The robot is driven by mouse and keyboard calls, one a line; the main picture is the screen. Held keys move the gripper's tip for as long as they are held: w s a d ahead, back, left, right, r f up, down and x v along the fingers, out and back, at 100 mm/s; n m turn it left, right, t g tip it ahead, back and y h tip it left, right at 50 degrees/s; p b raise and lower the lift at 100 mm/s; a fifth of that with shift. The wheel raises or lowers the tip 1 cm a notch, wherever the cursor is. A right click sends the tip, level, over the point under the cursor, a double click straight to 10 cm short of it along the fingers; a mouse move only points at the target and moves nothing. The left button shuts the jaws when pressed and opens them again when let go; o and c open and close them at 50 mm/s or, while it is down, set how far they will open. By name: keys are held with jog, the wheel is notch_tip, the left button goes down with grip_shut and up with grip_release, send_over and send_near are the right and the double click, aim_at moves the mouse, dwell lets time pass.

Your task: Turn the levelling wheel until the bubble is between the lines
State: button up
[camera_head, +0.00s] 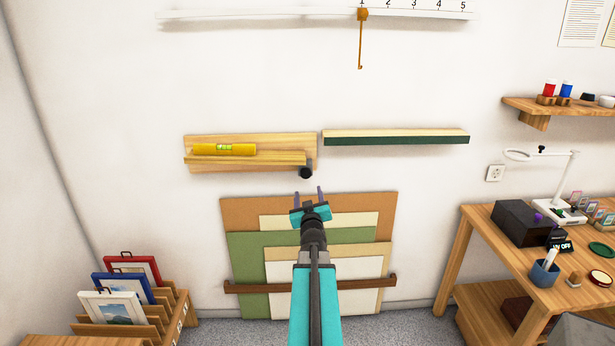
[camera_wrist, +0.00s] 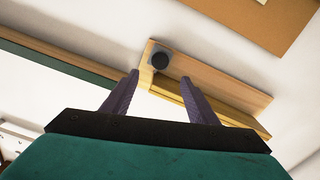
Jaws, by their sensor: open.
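A yellow spirit level (camera_head: 224,149) with a green vial (camera_head: 224,148) lies on a wooden ledge (camera_head: 250,160) on a wall board (camera_head: 280,142). The bubble's exact place between the lines is too small to tell. The dark round levelling wheel (camera_head: 305,172) sits at the ledge's right end. In the wrist view the wheel (camera_wrist: 160,61) shows beyond the fingers, on the wooden board (camera_wrist: 220,85). My gripper (camera_head: 308,194) is open and empty, a little below the wheel in the head view and apart from it. The wrist view shows both fingers spread (camera_wrist: 160,92).
A green-fronted shelf (camera_head: 396,138) is on the wall to the right of the ledge. Coloured boards (camera_head: 245,240) lean on the wall below, behind my arm. A workbench (camera_head: 480,222) stands at the right. A rack of framed prints (camera_head: 130,285) stands at the left.

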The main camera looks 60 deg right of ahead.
aim_at(306, 175)
jog(key=shift+w+d, duration=0.1)
dwell(0.3)
jog(key=shift+p+x, duration=1.15)
jog(key=shift+x, duration=5.6)
jog(key=shift+f, duration=0.1)
jog(key=shift+c, duration=0.4)
